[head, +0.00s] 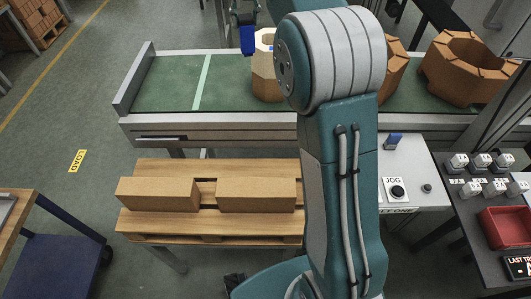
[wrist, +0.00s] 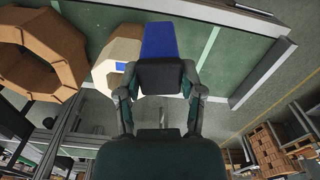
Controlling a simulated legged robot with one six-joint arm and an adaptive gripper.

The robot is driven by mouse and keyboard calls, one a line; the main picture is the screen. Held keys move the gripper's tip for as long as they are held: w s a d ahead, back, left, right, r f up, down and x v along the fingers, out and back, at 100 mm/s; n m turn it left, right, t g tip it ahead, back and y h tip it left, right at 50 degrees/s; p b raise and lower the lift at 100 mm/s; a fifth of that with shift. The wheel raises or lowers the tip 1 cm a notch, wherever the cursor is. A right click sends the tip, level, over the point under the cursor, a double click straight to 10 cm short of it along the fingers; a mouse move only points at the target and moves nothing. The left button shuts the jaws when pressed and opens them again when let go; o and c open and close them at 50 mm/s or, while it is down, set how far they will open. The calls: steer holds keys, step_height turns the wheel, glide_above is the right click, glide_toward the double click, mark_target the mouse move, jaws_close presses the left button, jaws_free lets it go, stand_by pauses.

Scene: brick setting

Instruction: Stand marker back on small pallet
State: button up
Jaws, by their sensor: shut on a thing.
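My gripper (wrist: 160,75) is shut on a blue block with a dark lower part, which looks like the marker (wrist: 160,42). In the head view the blue marker (head: 248,41) hangs from my gripper (head: 246,22) beyond the conveyor's middle, just left of a cream octagonal ring. The small pallet (head: 210,233) is a slatted wooden platform in front of the conveyor. It carries two long tan bricks (head: 158,194) with a gap between them. My arm covers the pallet's right end. The pallet is not clear in the wrist view.
The green conveyor (head: 160,85) holds the cream ring (head: 264,75) and brown brick rings (head: 465,68). A JOG control box (head: 410,170) with a small blue item (head: 393,141) stands right of my arm. A table (head: 15,220) stands at lower left.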

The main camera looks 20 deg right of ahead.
mark_target(250, 40)
steer(key=f, duration=0.4)
steer(key=w+d+f, duration=0.1)
steer(key=f, duration=0.1)
steer(key=shift+f, duration=0.2)
steer(key=s+f, duration=0.3)
steer(key=f, duration=0.8)
steer(key=s+f+m, duration=0.1)
steer(key=s+f, duration=0.3)
steer(key=f, duration=0.8)
steer(key=s+a+f+m, duration=0.1)
steer(key=s+f, duration=0.3)
steer(key=f, duration=0.7)
steer(key=shift+a+f, duration=0.1)
steer(key=shift+f, duration=0.05)
steer(key=shift+a, duration=0.5)
steer(key=o, duration=0.9)
steer(key=shift+d, duration=0.4)
